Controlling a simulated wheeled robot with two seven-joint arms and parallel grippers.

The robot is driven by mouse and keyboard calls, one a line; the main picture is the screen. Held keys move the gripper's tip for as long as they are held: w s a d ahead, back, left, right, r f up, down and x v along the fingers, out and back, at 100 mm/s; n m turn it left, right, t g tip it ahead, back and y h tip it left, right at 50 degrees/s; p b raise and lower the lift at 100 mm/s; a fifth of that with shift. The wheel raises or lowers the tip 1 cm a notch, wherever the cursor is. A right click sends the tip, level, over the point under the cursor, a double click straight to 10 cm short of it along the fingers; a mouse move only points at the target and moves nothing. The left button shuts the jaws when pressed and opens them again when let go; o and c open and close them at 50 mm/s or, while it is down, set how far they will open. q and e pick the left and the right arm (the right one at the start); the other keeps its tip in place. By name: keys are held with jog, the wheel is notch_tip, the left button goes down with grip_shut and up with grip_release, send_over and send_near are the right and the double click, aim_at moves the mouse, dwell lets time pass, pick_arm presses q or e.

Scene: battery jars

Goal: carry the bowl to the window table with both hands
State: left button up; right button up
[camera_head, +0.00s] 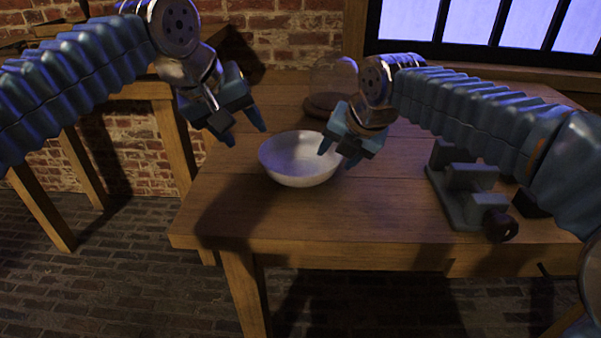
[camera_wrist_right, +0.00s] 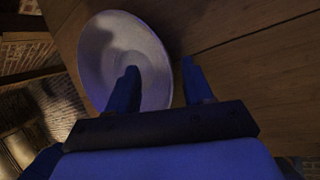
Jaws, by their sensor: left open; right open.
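A white bowl (camera_head: 297,166) stands upright on a wooden table (camera_head: 380,215) under the window. It looks empty. My left gripper (camera_head: 249,135) is open and empty, above and to the left of the bowl, apart from it. My right gripper (camera_head: 338,156) is open at the bowl's right rim. In the right wrist view the bowl (camera_wrist_right: 100,55) shows beyond the fingers; one finger of the right gripper (camera_wrist_right: 158,82) overlaps the bowl's inside and the other is outside the rim. I cannot tell whether they touch it.
A glass dome on a round wooden base (camera_head: 325,103) stands behind the bowl. A dark metal device (camera_head: 466,190) sits at the right of the table, under my right arm. The table's front left is clear. Another wooden table (camera_head: 140,90) stands at the left by the brick wall.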

jog(key=v, duration=0.9)
jog(key=shift+s+r, duration=0.2)
jog(key=shift+r, duration=0.05)
jog(key=shift+d, duration=0.1)
